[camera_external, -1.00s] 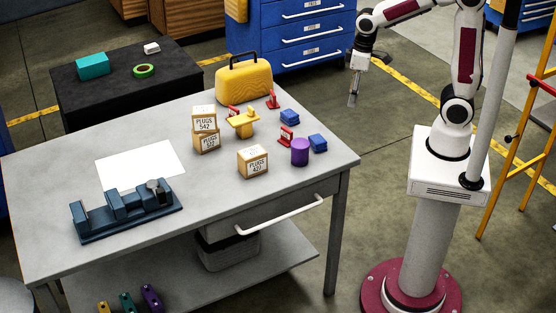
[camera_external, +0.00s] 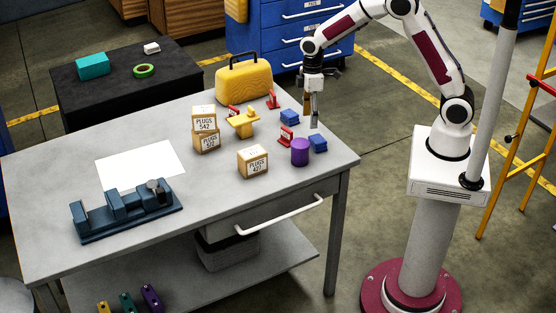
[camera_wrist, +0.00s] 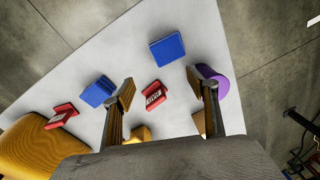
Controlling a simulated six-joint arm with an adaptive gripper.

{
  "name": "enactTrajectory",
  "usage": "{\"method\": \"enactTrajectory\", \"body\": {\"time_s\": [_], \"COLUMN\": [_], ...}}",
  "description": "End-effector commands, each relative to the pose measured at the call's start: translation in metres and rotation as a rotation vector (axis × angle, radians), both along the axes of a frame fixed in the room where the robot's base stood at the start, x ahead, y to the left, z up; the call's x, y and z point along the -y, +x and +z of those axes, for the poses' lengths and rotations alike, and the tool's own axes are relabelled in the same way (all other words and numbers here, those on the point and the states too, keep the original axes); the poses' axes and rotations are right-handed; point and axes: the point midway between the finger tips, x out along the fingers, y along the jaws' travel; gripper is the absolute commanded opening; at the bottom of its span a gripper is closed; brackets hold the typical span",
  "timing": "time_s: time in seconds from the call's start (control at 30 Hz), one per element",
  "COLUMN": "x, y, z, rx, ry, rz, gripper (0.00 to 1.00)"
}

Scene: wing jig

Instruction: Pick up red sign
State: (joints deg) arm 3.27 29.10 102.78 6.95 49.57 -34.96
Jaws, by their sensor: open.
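Small red signs stand on the table: one (camera_external: 286,136) by the purple cylinder, one (camera_external: 273,99) right of the yellow case, and one (camera_external: 233,111) behind the yellow stand. My gripper (camera_external: 314,122) is above the right part of the table, pointing down, open and empty. In the wrist view, a red sign (camera_wrist: 153,95) with a pale label shows between the two open fingers (camera_wrist: 160,86), apart from them. Another red sign (camera_wrist: 63,114) is further left, by the yellow case. The third sign is not clear in the wrist view.
Blue blocks (camera_external: 289,117) (camera_external: 318,143) and the purple cylinder (camera_external: 300,152) stand close to the nearest sign. The yellow case (camera_external: 244,82), yellow stand (camera_external: 243,124) and plug boxes (camera_external: 253,161) are to the left. The table's right edge is close by.

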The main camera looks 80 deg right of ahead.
Motion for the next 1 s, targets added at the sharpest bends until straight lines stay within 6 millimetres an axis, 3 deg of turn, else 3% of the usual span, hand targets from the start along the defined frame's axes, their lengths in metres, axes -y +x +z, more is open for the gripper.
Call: {"method": "enactTrajectory", "body": {"time_s": [0.23, 0.5, 0.73, 1.0], "x": [-0.001, -0.003, -0.004, -0.004], "y": [0.039, 0.075, 0.079, 0.079], "z": [-0.023, -0.01, -0.008, -0.008], "rx": [0.034, 0.127, 0.151, 0.153], "ry": [0.018, 0.017, 0.014, 0.013], "rz": [0.156, 0.342, 0.468, 0.494], "gripper": [0.58, 0.58, 0.58, 0.58]}}
